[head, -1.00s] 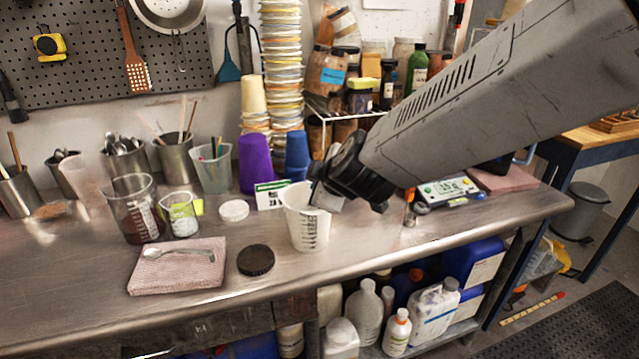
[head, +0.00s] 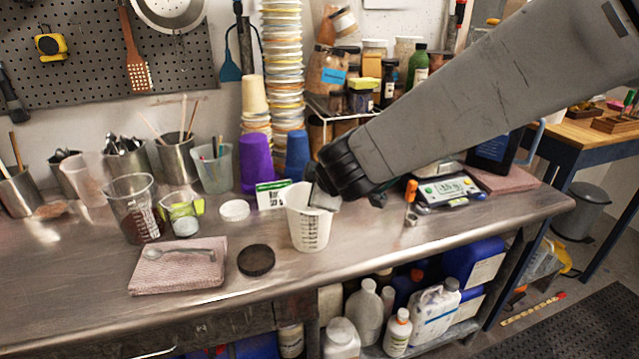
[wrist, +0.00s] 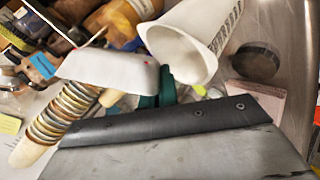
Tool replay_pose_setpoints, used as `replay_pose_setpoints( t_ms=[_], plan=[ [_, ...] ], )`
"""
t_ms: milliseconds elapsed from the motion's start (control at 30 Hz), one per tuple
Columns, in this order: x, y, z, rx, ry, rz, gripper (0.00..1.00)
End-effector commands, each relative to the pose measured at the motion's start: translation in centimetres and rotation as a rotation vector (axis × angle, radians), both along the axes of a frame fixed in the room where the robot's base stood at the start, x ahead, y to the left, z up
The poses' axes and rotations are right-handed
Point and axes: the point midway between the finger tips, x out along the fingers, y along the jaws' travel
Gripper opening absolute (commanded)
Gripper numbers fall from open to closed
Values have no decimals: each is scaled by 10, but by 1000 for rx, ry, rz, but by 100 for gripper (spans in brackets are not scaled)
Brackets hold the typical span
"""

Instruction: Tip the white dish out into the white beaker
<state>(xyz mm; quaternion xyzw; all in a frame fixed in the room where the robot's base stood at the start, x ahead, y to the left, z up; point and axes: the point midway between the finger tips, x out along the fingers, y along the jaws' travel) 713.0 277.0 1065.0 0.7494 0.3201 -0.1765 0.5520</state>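The white beaker (head: 310,228) stands upright on the steel bench in the head view, with dark graduation marks. In the wrist view the beaker (wrist: 190,45) shows its open mouth. The white dish (wrist: 108,70) is off the bench and tilted beside that mouth in the wrist view. Any contents are not visible. My gripper (head: 325,196) is at the beaker's right rim in the head view, low against its mouth. It appears shut on the dish, though its fingertips are mostly hidden. I cannot tell whether dish and beaker touch.
A dark round lid (head: 256,260) and a folded pink cloth (head: 178,266) with a spoon lie left of the beaker. A small sign (head: 271,194) and purple cups (head: 255,163) stand behind. A scale (head: 447,190) is to the right. The front bench strip is clear.

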Motion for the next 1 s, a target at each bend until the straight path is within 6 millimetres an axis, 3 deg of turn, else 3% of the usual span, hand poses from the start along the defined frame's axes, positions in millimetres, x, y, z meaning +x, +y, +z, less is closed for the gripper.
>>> replay_pose_setpoints(
  t_ms=[1000],
  plan=[
    [0,1,0,-122,-14,0,0]
  ],
)
